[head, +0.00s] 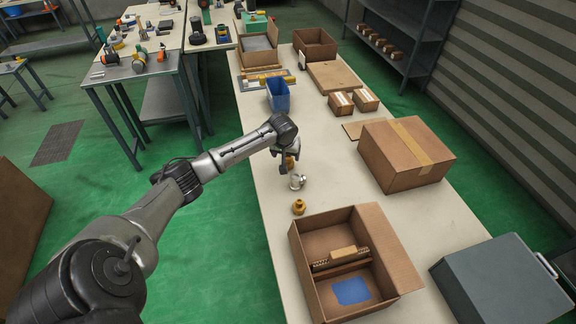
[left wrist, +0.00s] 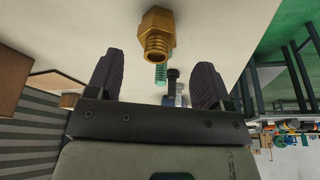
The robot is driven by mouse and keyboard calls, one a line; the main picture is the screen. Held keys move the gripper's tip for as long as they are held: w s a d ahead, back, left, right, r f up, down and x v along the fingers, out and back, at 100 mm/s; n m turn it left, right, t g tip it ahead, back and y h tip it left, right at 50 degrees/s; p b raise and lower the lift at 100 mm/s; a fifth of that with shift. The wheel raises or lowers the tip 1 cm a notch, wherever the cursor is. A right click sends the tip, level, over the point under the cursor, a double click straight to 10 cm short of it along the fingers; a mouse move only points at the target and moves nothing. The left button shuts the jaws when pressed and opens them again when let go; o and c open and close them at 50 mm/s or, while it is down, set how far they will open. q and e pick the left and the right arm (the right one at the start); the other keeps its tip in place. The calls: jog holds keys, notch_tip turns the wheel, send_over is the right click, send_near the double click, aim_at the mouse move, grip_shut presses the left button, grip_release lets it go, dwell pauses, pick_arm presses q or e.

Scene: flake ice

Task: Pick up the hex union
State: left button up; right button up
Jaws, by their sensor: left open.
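The hex union looks to be the brass threaded fitting (head: 298,207) standing on the long pale table, just behind the open box. The left wrist view shows a brass hex body with a thread (left wrist: 156,35) beyond the fingers and between their lines, not touched by them. My left gripper (head: 286,160) is open with its fingers pointing down, a little farther back than the fitting. A clear or silvery piece (head: 296,182) stands between them. A small gold piece (head: 290,163) shows close by the fingers; I cannot tell its contact with them. My right gripper is not in view.
An open cardboard box (head: 296,262) stands in front, holding a rack-like piece. A closed carton (head: 395,172) is at the right and a blue bin (head: 270,95) farther back. A greenish threaded piece (left wrist: 161,74) shows in the wrist view.

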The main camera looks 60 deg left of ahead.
aim_at(288, 157)
pick_arm(q)
jog(key=shift+w+f, duration=0.1)
jog(key=shift+f, duration=0.35)
jog(key=b+x, duration=0.1)
jog(key=x, duration=0.3)
jog(key=shift+w+r+b, duration=0.1)
jog(key=shift+w+b, duration=0.05)
jog(key=shift+b, duration=0.25)
jog(key=shift+w+a+f, duration=0.15)
jog(key=shift+a+f, duration=0.05)
jog(key=shift+f, duration=0.4)
jog(key=shift+c, duration=0.4)
jog(key=c, duration=1.1)
